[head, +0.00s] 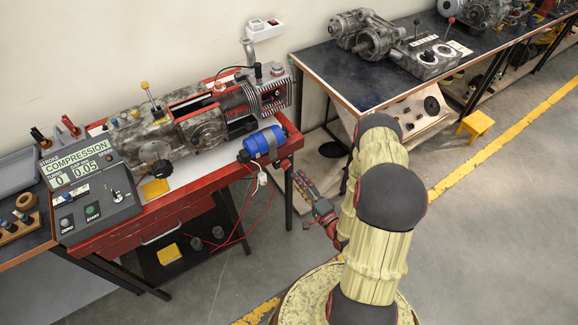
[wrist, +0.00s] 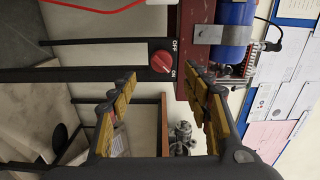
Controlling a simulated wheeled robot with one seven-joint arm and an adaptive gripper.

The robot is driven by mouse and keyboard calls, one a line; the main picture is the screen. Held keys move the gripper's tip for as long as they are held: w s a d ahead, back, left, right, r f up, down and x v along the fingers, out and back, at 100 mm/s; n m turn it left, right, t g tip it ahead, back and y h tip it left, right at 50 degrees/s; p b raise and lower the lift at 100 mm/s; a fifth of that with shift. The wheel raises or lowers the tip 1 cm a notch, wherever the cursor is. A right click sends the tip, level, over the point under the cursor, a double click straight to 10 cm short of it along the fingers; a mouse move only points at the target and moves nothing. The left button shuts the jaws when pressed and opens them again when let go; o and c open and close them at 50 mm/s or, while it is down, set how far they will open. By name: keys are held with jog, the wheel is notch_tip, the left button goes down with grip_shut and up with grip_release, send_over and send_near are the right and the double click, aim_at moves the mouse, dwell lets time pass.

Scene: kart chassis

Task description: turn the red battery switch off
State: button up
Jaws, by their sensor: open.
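The red battery switch (wrist: 162,61) is a round red knob on a dark panel, with OFF and ON printed sideways beside it in the wrist view. Its pointer is too small to read surely. In the head view the switch (head: 285,163) shows small at the right end of the red bench, below the blue cylinder. My gripper (wrist: 161,79) is open and empty. Its yellow-padded fingers spread to either side of the knob's line in the wrist view, apart from it. In the head view my gripper (head: 304,181) is just right of and below the switch.
The blue cylinder (head: 262,143) sits strapped on the corner of the red bench (head: 120,232); it also shows close by in the wrist view (wrist: 234,28). A red cable (head: 245,228) hangs below. A dark table (head: 330,68) with machine parts stands behind.

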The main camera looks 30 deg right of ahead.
aim_at(288, 167)
jog(key=shift+w+r+b, duration=0.1)
jog(key=shift+w+b, duration=0.75)
jog(key=shift+w, duration=3.1)
jog(key=shift+a, duration=0.1)
jog(key=shift+c, duration=1.1)
jog(key=c, duration=0.9)
jog(key=shift+c, duration=0.2)
